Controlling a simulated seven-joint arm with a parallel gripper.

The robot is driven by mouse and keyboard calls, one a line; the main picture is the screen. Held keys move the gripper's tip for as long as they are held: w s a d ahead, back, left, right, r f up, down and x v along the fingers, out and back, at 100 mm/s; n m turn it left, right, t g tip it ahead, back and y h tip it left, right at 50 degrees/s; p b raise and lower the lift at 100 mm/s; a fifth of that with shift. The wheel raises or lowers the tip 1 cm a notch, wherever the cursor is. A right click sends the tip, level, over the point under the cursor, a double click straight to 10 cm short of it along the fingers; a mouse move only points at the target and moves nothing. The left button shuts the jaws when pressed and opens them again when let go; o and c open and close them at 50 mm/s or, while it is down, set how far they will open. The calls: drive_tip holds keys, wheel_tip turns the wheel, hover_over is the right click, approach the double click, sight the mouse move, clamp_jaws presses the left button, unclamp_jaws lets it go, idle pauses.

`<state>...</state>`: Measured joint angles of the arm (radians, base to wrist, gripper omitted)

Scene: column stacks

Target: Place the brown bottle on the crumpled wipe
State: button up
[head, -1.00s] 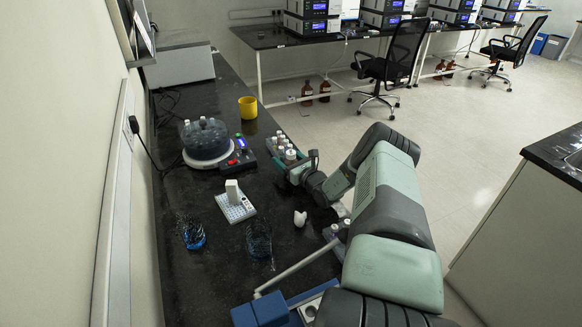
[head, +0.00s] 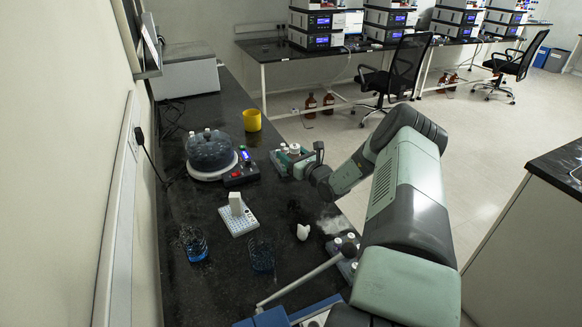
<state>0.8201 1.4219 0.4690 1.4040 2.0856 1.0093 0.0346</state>
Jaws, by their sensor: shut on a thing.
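The brown bottle, of which mainly the white cap (head: 294,149) shows, is at my gripper (head: 300,163). My gripper is shut on it over the near side of the vial rack (head: 277,160). The fingers hide most of the bottle's body, and its height above the rack is hard to judge. The crumpled wipe (head: 335,224) is a pale, rumpled patch on the black bench, near the right edge. It lies below my gripper in the picture, apart from it, with my forearm to its right.
A small white lobed object (head: 303,232) lies left of the wipe. A white block stands on a pale perforated rack (head: 238,219). White-capped items (head: 348,247) stand close below the wipe.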

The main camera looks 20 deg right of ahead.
drive_tip(key=shift+s+a+r, duration=0.1)
drive_tip(key=shift+s+r, duration=0.1)
drive_tip(key=shift+r, duration=0.4)
drive_tip(key=shift+s+a+r, duration=0.1)
drive_tip(key=shift+s+r, duration=0.1)
drive_tip(key=shift+r, duration=0.35)
drive_tip(key=s+a+r+n+g+y, duration=0.1)
drive_tip(key=s+a+r+y, duration=0.15)
drive_tip(key=s, duration=0.75)
drive_tip(key=s+a+r+n+y, duration=0.15)
drive_tip(key=s+a, duration=0.25)
drive_tip(key=s, duration=0.5)
hover_over(304, 231)
drive_tip(key=w, duration=0.3)
drive_tip(key=shift+w+a+f, duration=0.1)
drive_tip(key=shift+a+f, duration=0.05)
drive_tip(key=shift+f, duration=4.6)
drive_tip(key=shift+f, duration=0.1)
drive_tip(key=o, duration=1.2)
